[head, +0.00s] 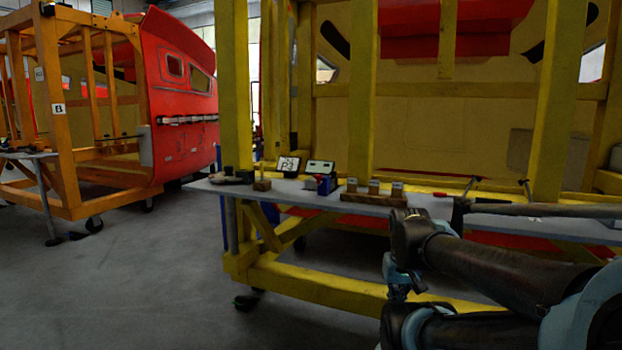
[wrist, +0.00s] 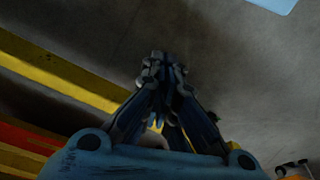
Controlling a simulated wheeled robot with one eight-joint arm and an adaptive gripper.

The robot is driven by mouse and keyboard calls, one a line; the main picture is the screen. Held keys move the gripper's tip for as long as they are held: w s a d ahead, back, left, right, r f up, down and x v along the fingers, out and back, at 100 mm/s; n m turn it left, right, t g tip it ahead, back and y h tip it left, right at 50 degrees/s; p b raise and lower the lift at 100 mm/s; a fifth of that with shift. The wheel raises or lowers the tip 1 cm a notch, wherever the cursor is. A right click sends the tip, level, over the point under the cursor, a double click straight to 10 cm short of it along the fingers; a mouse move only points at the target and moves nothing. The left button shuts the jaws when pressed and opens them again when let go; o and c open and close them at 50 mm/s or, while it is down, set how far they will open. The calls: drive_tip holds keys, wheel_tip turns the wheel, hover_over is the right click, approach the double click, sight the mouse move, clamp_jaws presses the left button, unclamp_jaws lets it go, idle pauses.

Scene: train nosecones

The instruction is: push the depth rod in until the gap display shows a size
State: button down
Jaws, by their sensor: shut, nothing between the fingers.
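My gripper (wrist: 160,62) shows in the wrist view, with its fingers together and nothing between them. It points at the grey floor beside a yellow beam, away from the bench items. In the head view a small dark-framed display (head: 320,167) stands tilted on the bench; its reading is too small to make out. A small blue and red device (head: 322,184) sits just in front of it. I cannot pick out the depth rod for sure. My arm fills the lower right of the head view, and I cannot make out the fingers there.
The grey bench (head: 300,196) runs along a yellow frame (head: 362,100). It holds a P3 sign (head: 288,164), a wooden block with several pieces (head: 374,196) and a small wooden stand (head: 262,184). An orange frame (head: 66,150) stands left. The floor between is clear.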

drive_tip(key=shift+r, duration=0.1)
drive_tip(key=w+a+r+n+t+h, duration=0.1)
drive_tip(key=w+a+r+n, duration=0.3)
drive_tip(key=w+r+n, duration=0.5)
drive_tip(key=w+a+r+n+h, duration=0.2)
drive_tip(key=w+a+r+n, duration=0.1)
drive_tip(key=w+r+n, duration=0.65)
drive_tip(key=w+a+r+n+t, duration=0.1)
drive_tip(key=w+a+r+n, duration=0.35)
drive_tip(key=a, duration=0.25)
drive_tip(key=w+a+r+n+t+h, duration=0.1)
drive_tip(key=w+a+r+n+t, duration=0.15)
drive_tip(key=a+r, duration=0.4)
drive_tip(key=w+a+r+n+t, duration=0.1)
drive_tip(key=w+a+r+n, duration=0.2)
drive_tip(key=w+a+n, duration=0.35)
drive_tip(key=w+d+f+m, duration=0.2)
drive_tip(key=w+d+f, duration=0.1)
drive_tip(key=w+f, duration=0.4)
drive_tip(key=shift+w+f, duration=0.15)
drive_tip(key=shift+f, duration=0.45)
drive_tip(key=shift+d+g, duration=0.1)
drive_tip(key=shift+g, duration=0.15)
